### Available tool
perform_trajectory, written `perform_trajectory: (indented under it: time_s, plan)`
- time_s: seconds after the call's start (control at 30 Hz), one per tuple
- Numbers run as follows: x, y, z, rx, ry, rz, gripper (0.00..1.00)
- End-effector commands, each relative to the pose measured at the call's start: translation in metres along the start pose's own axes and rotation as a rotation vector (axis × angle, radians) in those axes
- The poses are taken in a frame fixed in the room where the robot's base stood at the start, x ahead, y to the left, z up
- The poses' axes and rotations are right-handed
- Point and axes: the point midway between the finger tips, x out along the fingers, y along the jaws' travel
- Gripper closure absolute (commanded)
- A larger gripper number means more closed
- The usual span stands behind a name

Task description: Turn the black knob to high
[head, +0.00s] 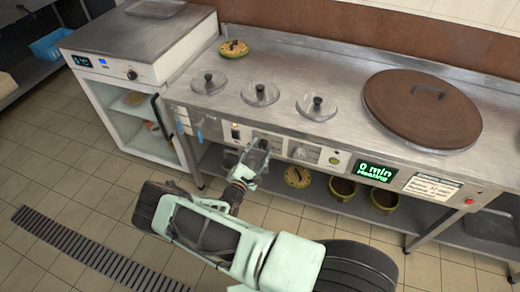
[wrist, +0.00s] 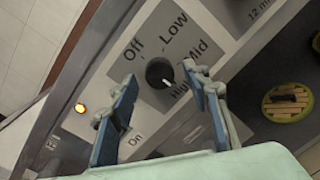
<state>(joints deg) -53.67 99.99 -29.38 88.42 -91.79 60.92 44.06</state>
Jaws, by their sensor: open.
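The black knob (wrist: 160,73) is on the grey panel in the wrist view, with the labels Off, Low, Mid and High around it. A short white mark on the knob points to the lower right, towards the High label, which is partly covered by my finger. My gripper (wrist: 159,78) is open, with one blue finger to the left of the knob and the other to its right. I see gaps between the fingers and the knob; contact does not show. In the head view my gripper (head: 256,152) is at the counter's front panel and hides the knob.
A lit orange light (wrist: 80,108) is beside the knob, near an On label. A display (head: 376,172) reads 0 min Heating. A large brown lid (head: 420,108) and several small clear lids (head: 261,93) are on the counter. Pots (head: 343,188) stand on the shelf below.

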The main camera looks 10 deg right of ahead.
Motion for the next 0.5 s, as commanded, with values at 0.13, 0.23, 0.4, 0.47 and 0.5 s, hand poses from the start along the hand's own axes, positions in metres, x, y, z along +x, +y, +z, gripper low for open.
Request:
perform_trajectory:
  time_s: [0.13,0.23,0.4,0.47,0.5]
  plan:
    - [-0.022,0.001,-0.001,-0.001,0.002,0.002,0.56]
    - [-0.044,0.001,-0.001,-0.001,0.003,0.002,0.56]
    - [-0.080,0.001,-0.001,0.000,0.003,0.002,0.56]
    - [-0.091,0.001,-0.001,0.000,0.002,0.002,0.56]
    - [-0.097,0.000,-0.001,-0.001,0.003,0.001,0.56]
